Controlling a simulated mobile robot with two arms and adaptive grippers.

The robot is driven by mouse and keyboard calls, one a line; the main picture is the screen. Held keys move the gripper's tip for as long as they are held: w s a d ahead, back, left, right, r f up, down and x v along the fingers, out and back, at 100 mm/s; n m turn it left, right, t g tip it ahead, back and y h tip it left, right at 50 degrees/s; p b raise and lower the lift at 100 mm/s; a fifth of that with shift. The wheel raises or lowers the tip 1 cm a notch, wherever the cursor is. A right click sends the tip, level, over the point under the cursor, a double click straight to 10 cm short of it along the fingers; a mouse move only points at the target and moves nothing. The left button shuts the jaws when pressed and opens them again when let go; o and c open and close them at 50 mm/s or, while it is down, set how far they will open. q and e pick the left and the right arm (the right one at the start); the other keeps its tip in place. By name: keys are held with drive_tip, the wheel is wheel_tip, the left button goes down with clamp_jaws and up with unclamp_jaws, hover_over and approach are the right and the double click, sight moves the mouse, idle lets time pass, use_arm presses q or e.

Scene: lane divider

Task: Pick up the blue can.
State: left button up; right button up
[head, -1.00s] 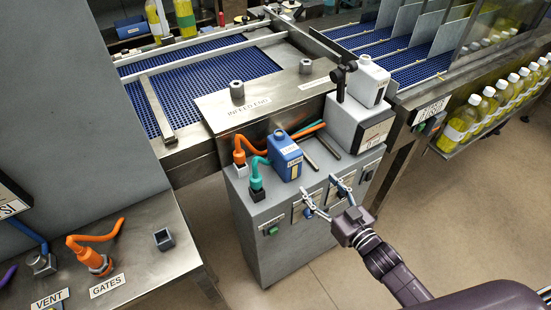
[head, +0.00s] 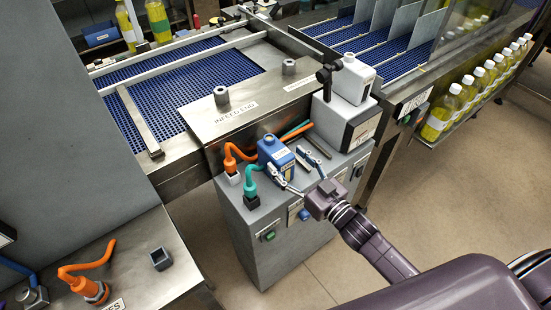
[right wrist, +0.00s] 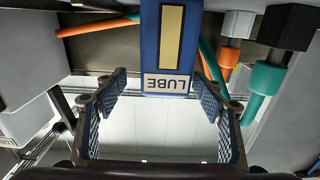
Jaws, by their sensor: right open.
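The blue can (head: 272,149) stands upright on top of the grey cabinet, with a pale label on its side. In the right wrist view the can (right wrist: 152,50) shows a "LUBE" label and a yellow strip, upside down in the picture. My right gripper (head: 288,170) is open at the can's near side, with one fingertip on each side of its face. In the right wrist view the open fingers (right wrist: 162,90) flank the can's label end, with gaps visible. I cannot tell how deep the can is between them. My left gripper is not in view.
Orange (head: 231,158) and teal (head: 250,174) hoses with plugs stand close left of the can. A white device (head: 345,120) with a white bottle (head: 352,82) stands to the right. Dark rods (head: 316,145) lie between. The infeed panel (head: 232,112) rises behind.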

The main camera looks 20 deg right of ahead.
sight(275, 151)
drive_tip(key=x, duration=0.2)
drive_tip(key=p+x, duration=0.1)
drive_tip(key=x, duration=0.1)
drive_tip(key=shift+a+r+p, duration=0.15)
drive_tip(key=shift+a+p, duration=0.15)
drive_tip(key=shift+a, duration=0.05)
drive_tip(key=shift+w+a, duration=0.2)
drive_tip(key=shift+w, duration=0.3)
drive_tip(key=shift+c, duration=0.7)
drive_tip(key=c, duration=1.5)
drive_tip(key=shift+c, duration=0.2)
